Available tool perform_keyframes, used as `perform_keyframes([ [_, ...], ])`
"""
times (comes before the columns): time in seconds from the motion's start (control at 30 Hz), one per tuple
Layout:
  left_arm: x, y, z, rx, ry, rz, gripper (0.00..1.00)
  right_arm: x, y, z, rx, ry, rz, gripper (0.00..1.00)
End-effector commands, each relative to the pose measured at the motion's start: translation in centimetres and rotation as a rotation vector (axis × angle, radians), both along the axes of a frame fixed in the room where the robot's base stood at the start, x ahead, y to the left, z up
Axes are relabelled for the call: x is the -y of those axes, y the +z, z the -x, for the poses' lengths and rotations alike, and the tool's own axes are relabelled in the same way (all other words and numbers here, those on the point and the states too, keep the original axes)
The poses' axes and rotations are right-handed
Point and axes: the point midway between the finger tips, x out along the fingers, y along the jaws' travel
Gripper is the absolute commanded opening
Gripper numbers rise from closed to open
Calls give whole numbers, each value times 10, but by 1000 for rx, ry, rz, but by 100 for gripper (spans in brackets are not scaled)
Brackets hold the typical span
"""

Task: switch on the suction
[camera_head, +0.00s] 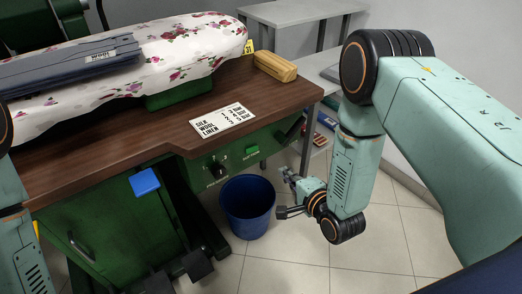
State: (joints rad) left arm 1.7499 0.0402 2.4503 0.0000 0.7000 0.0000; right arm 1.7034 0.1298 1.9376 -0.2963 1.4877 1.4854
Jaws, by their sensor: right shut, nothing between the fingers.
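The green front panel (235,160) sits under the wooden edge of the ironing table. A small bright green switch or button (251,150) is on it, with lettering above too small to read surely; it may be the suction control. A black round knob (216,169) is to its left, with a label below it. My right gripper (283,190) is shut and empty, below and to the right of the panel, apart from it, near the blue bucket. My left arm shows at the left edge, but its gripper is out of view.
A blue bucket (247,207) stands on the tiled floor below the panel. A floral ironing board (190,45), a printed card (223,121) and a yellow-brown block (275,66) are on the wooden top (120,145). Black pedals (197,264) are at floor level. Open floor lies right.

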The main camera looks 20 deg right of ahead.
Motion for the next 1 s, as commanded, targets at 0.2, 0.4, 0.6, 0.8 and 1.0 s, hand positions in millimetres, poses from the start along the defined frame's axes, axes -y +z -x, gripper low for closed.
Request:
perform_keyframes([
  [0.2, 0, 0, 0, 0, 0, 0, 0, -1, 0, -1, -1, 1, 1, 0],
  [0.4, 0, -4, 0, 0, 0, 0, 0, -4, -4, -12, 2, 7, 4, 0],
  [0.6, 0, -16, 0, 0, 0, 0, 0, -11, -15, -46, 3, 8, 4, 0],
  [0.8, 0, -29, 0, 0, 0, 0, 0, -18, -27, -82, 3, 7, 4, 0],
  [1.0, 0, -41, 0, 0, 0, 0, 0, -24, -32, -114, 2, 7, 4, 0],
])
